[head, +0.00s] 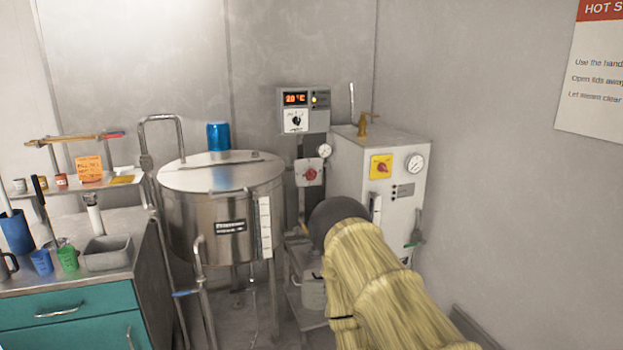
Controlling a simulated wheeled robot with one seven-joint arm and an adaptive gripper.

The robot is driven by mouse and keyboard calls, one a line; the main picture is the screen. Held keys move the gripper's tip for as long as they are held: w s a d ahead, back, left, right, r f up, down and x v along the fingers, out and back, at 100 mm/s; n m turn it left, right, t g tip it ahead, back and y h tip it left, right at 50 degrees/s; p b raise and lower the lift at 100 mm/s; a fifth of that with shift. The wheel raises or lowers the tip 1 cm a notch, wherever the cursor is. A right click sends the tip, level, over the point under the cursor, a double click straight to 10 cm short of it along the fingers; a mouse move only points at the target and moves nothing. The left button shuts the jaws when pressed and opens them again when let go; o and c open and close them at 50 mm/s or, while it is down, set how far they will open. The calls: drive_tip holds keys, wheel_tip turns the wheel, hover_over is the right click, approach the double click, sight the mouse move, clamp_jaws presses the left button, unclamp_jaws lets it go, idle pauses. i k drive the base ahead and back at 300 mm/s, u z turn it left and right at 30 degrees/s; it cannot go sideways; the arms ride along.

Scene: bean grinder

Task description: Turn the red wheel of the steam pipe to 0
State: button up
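The small red wheel (310,174) sits on a pale square plate on the pipe between the steel kettle and the white cabinet. A round pressure gauge (325,151) is just above and right of it. Any number marks around the wheel are too small to read. My arm, in a yellowish cover with a dark rounded end, reaches in from the lower right. This dark end is below and right of the wheel in the picture. My gripper's fingers do not show, and I see nothing touching the wheel.
A large lidded steel kettle (205,203) stands left of the wheel. A control box (304,111) reading 20 °C is above it. The white cabinet (395,150) stands right, with a gauge and yellow-backed switch. A teal-drawer counter (75,306) with cups is at left.

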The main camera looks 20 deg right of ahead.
sight(310, 174)
drive_tip(key=z, duration=0.65)
drive_tip(key=i, duration=2)
drive_tip(key=u, duration=0.6)
